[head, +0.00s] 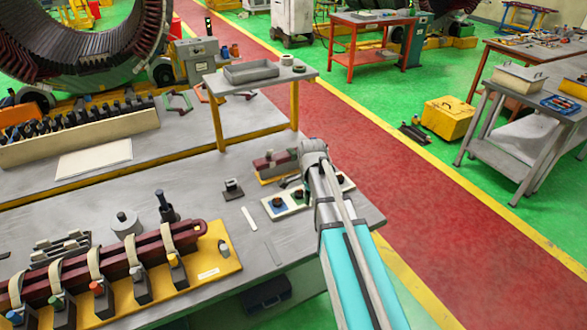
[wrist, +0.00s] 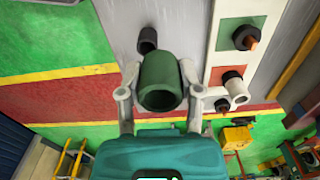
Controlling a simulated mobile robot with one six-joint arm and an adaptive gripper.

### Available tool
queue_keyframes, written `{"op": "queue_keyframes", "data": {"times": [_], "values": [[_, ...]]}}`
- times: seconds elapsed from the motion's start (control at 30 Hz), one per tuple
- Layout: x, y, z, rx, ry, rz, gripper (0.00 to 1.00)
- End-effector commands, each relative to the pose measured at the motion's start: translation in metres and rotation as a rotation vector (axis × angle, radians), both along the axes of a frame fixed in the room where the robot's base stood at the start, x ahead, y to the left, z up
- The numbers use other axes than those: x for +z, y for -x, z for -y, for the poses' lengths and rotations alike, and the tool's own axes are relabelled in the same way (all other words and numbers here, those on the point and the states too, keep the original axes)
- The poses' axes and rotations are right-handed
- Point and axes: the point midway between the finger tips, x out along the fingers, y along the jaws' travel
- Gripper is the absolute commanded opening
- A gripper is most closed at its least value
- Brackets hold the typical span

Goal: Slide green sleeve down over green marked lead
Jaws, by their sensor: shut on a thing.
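The green sleeve (wrist: 160,75) is a dark green hollow tube in the wrist view. My gripper (wrist: 159,68) has a finger on each side of it and is shut on it. The sleeve's open end faces the wrist camera. In the head view my teal arm reaches over the right part of the bench and mostly hides the gripper. The green marked lead (head: 57,303) stands at the front left in the head view, in a row of colour-marked leads along the dark red bars. It is well apart from my gripper.
A pale sleeve rack (head: 298,205) lies near my arm; it also shows in the wrist view (wrist: 213,77). A yellow board (head: 215,265) carries the dark red bars. A grey spool (head: 125,223) and black post (head: 166,207) stand behind them. A raised grey shelf (head: 225,85) stands farther back.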

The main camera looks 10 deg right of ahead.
Motion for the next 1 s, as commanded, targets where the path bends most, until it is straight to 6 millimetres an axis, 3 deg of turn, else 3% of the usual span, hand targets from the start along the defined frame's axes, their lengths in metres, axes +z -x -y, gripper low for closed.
{"op": "queue_keyframes", "data": {"times": [0.57,0.77,1.0], "values": [[0.0,-0.005,-0.016,0.026,0.0,0.0,0.2],[-0.001,-0.033,-0.017,0.027,0.0,0.0,0.2],[-0.004,-0.091,-0.018,0.027,0.0,-0.001,0.2]]}}
